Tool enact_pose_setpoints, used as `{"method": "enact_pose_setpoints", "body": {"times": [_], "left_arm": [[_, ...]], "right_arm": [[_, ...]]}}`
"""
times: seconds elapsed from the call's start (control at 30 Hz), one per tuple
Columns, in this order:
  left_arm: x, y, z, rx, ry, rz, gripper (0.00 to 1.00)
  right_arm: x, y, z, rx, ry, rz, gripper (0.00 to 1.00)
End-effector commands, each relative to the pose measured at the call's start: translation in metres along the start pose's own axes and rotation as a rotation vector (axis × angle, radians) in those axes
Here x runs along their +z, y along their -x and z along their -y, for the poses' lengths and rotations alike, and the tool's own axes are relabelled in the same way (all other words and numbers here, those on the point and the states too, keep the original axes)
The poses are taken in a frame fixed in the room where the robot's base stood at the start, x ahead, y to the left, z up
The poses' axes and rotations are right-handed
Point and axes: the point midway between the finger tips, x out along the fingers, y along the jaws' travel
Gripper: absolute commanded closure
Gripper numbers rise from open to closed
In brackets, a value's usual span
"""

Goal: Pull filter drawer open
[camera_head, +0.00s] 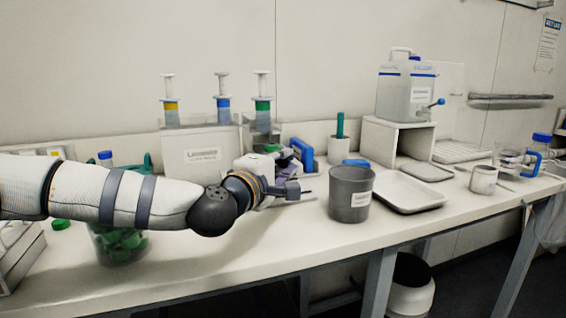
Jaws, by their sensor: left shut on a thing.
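My left arm reaches in from the left across the bench, and its left gripper (290,189) is shut at the right side of a labelled pale instrument (203,154). The gripper appears to be shut on the filter drawer's front, but the drawer is mostly hidden behind my wrist and fingers. How far it stands open cannot be told. Three capped syringe-like plungers, yellow, blue (222,100) and green, stand upright at the instrument's top. My right gripper is not in view.
A grey labelled beaker (350,194) stands close to the right of my gripper, with a white tray (410,192) beyond. A container of green caps (120,245) is below my forearm. A water carboy (405,92) sits on a stand (392,138); a mug (484,180) is farther right.

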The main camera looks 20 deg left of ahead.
Motion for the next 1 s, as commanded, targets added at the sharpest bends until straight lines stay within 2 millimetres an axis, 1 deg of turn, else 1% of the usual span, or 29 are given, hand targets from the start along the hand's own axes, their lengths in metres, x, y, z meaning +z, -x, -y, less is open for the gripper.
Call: {"method": "enact_pose_setpoints", "body": {"times": [0.23, 0.27, 0.3, 0.33, 0.6, 0.67, 0.77, 0.9, 1.0], "left_arm": [[-0.001, 0.0, -0.001, 0.002, 0.001, -0.003, 1.0], [-0.001, 0.0, -0.001, 0.002, 0.001, -0.003, 0.78], [-0.001, 0.0, -0.001, 0.002, 0.001, -0.003, 0.69], [-0.001, 0.0, -0.001, 0.001, 0.001, -0.003, 0.62], [-0.001, 0.0, -0.001, 0.001, 0.0, -0.002, 0.61], [-0.001, 0.003, -0.001, 0.001, 0.0, -0.002, 0.61], [-0.001, 0.02, -0.001, 0.002, 0.001, -0.001, 0.61], [-0.001, 0.059, -0.001, 0.002, 0.003, -0.001, 0.61], [-0.001, 0.085, -0.001, 0.002, 0.002, -0.002, 0.61]], "right_arm": [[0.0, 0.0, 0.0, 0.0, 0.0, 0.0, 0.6], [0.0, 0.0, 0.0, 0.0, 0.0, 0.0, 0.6], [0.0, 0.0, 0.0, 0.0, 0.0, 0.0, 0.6], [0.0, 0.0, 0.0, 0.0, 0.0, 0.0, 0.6], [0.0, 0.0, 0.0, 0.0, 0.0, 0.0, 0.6], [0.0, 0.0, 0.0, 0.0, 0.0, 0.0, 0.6], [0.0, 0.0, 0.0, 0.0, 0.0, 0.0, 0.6], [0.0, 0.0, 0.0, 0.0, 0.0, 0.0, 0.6], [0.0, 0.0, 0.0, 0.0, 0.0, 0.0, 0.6]]}}
